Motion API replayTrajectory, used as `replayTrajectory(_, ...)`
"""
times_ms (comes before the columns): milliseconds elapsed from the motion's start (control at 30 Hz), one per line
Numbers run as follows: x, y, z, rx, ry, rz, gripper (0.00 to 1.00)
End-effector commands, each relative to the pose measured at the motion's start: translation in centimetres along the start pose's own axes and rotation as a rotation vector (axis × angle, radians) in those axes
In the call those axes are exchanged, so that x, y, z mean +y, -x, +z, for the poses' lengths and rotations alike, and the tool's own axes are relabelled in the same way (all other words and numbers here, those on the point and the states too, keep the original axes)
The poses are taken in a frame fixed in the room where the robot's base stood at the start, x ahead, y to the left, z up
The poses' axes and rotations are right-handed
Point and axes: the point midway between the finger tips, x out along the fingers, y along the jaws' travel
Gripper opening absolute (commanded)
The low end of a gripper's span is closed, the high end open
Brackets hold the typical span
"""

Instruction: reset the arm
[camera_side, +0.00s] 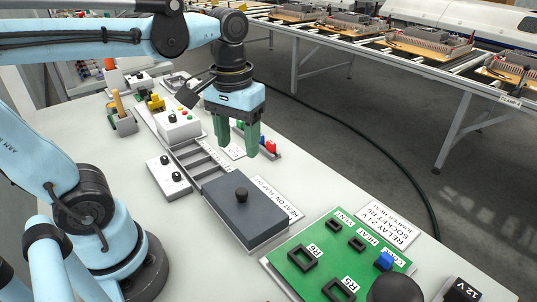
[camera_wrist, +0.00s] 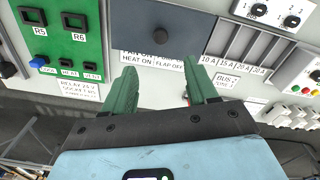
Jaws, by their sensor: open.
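My gripper (camera_side: 245,140) is open and empty, with two green fingers pointing down above the bench. It also shows in the wrist view (camera_wrist: 160,88), with its fingers apart and nothing between them. In the side view it hangs above the far side of the labelled compartment tray (camera_side: 190,160), near a small holder with blue, green and red pieces (camera_side: 262,144). The fingers look clear of the bench, but the exact height is hard to tell.
A dark lidded box with a black knob (camera_side: 245,208) stands in front of the tray. A green relay board (camera_side: 320,250) is at the front right. A white box with buttons (camera_side: 178,126) and a two-knob box (camera_side: 168,176) stand left. A conveyor (camera_side: 400,60) runs behind.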

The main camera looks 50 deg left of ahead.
Motion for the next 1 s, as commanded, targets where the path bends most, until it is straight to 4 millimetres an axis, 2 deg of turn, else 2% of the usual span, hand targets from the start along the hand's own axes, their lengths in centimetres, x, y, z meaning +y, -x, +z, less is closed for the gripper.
replayTrajectory(133, 0.1, -1.4, -0.4, 0.135, -0.088, 0.048, 0.58)
replayTrajectory(300, 0.4, -3.2, -1.4, 0.385, -0.244, 0.102, 0.58)
replayTrajectory(500, 0.6, -4.0, -2.1, 0.573, -0.354, 0.114, 0.58)
replayTrajectory(1000, 0.6, -4.0, -2.2, 0.592, -0.364, 0.114, 0.58)
